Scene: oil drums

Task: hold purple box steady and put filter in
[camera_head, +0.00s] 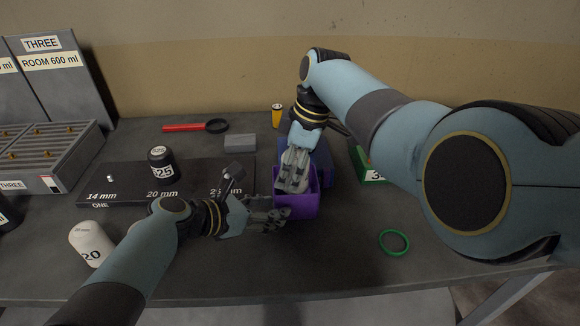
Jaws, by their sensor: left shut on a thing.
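The purple box (305,206) stands open-topped near the middle of the table. My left gripper (278,215) comes in from the left and is shut on the box's near left wall. My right gripper (291,186) reaches down from above, with its fingers at or inside the box's opening. I cannot tell whether it is open or shut, or whether it holds anything. I cannot make out a filter; the fingers and box walls hide what is inside.
A dark blue block (321,160) is right behind the box. A black board (125,182) carries a black weight (161,160). The front right is mostly clear.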

